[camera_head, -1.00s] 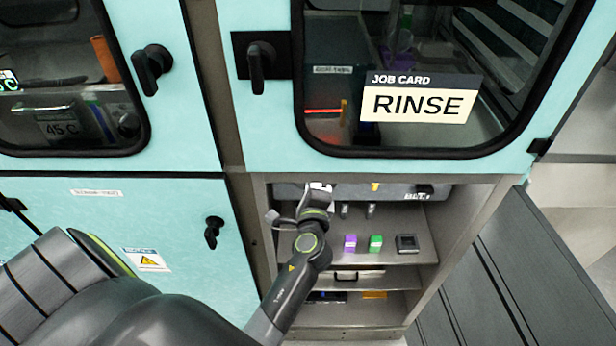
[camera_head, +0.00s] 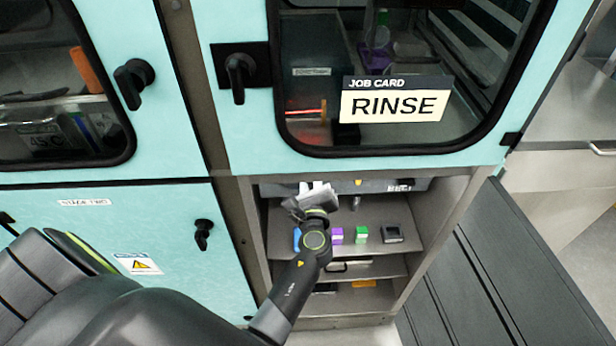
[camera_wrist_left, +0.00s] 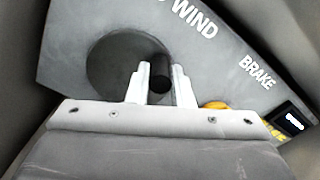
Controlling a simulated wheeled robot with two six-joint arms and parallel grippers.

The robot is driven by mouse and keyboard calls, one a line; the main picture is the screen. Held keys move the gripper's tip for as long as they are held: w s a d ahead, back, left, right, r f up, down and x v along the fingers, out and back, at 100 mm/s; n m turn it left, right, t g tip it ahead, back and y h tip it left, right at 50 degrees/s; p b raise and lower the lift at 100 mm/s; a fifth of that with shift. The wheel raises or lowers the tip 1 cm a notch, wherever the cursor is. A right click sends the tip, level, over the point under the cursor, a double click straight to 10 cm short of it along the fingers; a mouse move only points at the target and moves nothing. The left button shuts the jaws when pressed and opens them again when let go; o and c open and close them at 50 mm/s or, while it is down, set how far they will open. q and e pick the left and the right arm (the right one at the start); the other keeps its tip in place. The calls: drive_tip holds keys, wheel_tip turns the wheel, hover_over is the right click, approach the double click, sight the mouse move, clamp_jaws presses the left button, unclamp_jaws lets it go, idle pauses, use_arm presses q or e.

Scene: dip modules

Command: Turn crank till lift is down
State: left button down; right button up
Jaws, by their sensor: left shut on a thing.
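My left gripper (camera_head: 312,192) reaches into the open bay under the right-hand cabinet window. In the left wrist view its white fingers (camera_wrist_left: 160,84) are shut on the black crank knob (camera_wrist_left: 159,74). The knob stands out from the right side of a round dark crank disc (camera_wrist_left: 108,66) on a grey panel (camera_wrist_left: 65,50) marked WIND and BRAKE. The same panel (camera_head: 425,186) shows in the head view, where the gripper hides the crank. A yellow part (camera_wrist_left: 215,105) sits right of the fingers. I cannot make out the lift. My right gripper is not in view.
A purple block (camera_head: 336,236), a green block (camera_head: 361,234) and a dark square device (camera_head: 392,234) stand on the shelf below the panel. The window above (camera_head: 320,60) carries a RINSE job card (camera_head: 394,105). A dark open door (camera_head: 490,270) bounds the bay's right side.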

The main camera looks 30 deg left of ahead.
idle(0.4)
use_arm(q)
drive_tip(key=c, duration=1.3)
unclamp_jaws()
drive_tip(key=shift+w+f, duration=0.1)
